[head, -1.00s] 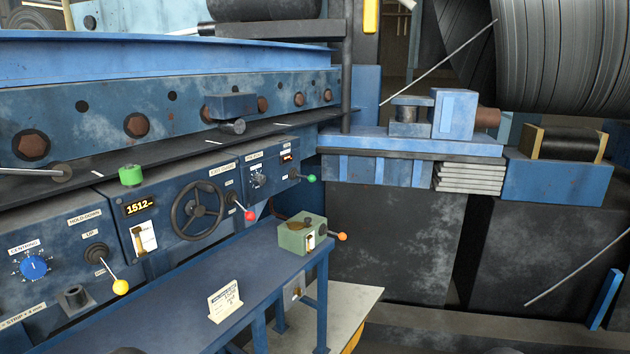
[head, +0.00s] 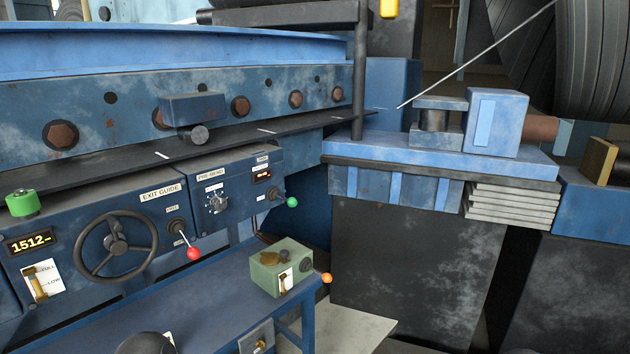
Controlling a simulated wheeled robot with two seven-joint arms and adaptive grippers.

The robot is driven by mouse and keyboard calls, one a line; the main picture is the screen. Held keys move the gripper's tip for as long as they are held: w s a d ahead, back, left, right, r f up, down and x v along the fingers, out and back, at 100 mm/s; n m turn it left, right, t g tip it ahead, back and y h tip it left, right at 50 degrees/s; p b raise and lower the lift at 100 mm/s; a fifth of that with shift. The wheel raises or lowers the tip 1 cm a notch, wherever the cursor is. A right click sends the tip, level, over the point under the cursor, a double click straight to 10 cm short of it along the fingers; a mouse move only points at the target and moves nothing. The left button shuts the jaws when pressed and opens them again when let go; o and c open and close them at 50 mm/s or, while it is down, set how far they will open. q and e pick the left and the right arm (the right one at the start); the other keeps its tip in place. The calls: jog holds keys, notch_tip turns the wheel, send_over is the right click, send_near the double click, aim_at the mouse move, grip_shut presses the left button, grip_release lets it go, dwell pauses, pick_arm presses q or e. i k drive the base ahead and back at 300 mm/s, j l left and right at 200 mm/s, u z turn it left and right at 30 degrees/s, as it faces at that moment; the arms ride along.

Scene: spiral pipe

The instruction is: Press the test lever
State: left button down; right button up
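No lever in the head view carries a label that I can read as "test". A green box (head: 282,268) stands on the blue bench near its far right end, with a short lever ending in an orange knob (head: 326,277) on its right side. On the panel behind, a lever with a red ball (head: 193,253) hangs down under the exit guide section. A green ball lever (head: 291,202) sticks out right of the pre-bend section. Neither gripper can be made out; only dark rounded shapes, perhaps mine, show at the bottom edge.
A black handwheel (head: 115,246) and a lit display (head: 30,244) are left on the panel. The blue bench (head: 205,305) is clear left of the green box. A blue stand (head: 440,152) with stacked plates (head: 512,204) is at the right.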

aim_at(293, 202)
jog(key=i+l, duration=0.35)
jog(key=i+l+u, duration=0.1)
jog(key=i+l, duration=0.2)
jog(key=l, duration=0.2)
jog(key=i+l, duration=0.3)
jog(key=l+u, duration=0.05)
jog(key=l, duration=0.05)
